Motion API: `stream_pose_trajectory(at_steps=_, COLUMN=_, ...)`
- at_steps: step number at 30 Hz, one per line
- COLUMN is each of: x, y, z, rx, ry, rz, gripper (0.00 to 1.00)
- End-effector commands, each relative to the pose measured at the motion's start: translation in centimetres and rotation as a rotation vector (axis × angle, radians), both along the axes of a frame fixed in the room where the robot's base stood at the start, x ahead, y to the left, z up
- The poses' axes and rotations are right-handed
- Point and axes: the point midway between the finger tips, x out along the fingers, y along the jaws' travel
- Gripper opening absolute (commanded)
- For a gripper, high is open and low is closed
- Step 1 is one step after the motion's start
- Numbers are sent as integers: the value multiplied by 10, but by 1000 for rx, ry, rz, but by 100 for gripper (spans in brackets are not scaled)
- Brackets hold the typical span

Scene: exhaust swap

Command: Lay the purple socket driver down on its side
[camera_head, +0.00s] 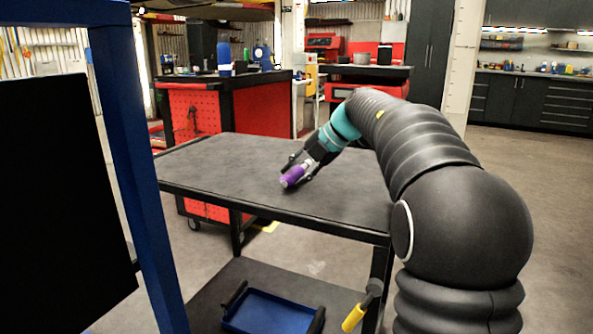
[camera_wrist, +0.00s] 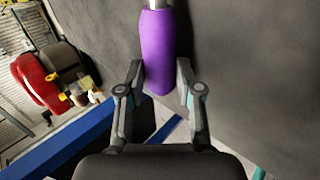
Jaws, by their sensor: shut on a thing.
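The purple socket driver (camera_head: 294,175) is at my gripper (camera_head: 302,168), over the grey tabletop of the cart (camera_head: 225,160). It looks tilted, close to lying along the surface. I cannot tell whether it touches the top. In the wrist view the driver's purple handle (camera_wrist: 157,50) lies between the two fingers of my gripper (camera_wrist: 160,76), with a short grey metal part at the top edge of the picture. The fingers are shut on the handle. The driver's far end is cut off in the wrist view.
The tabletop around the driver is clear. A blue tray (camera_head: 268,312) sits on the cart's lower shelf. A yellow-handled tool (camera_head: 354,317) is by the cart's near right leg. A blue post (camera_head: 135,160) stands at left, and a red cabinet (camera_head: 240,115) stands behind.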

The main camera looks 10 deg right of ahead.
Motion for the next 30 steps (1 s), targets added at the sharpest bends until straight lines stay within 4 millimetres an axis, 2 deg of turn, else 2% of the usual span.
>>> stream_pose_trajectory(at_steps=1, x=0, y=0, z=0, rx=0, ry=-1, rz=-1, gripper=40)
stream_pose_trajectory(at_steps=4, x=0, y=0, z=0, rx=0, ry=-2, rz=0, gripper=64)
stream_pose_trajectory(at_steps=17, x=-2, y=-5, z=5, rx=-1, ry=-1, rz=-1, gripper=64)
stream_pose_trajectory(at_steps=30, x=-33, y=-49, z=64, rx=-1, ry=-2, rz=-3, gripper=64)
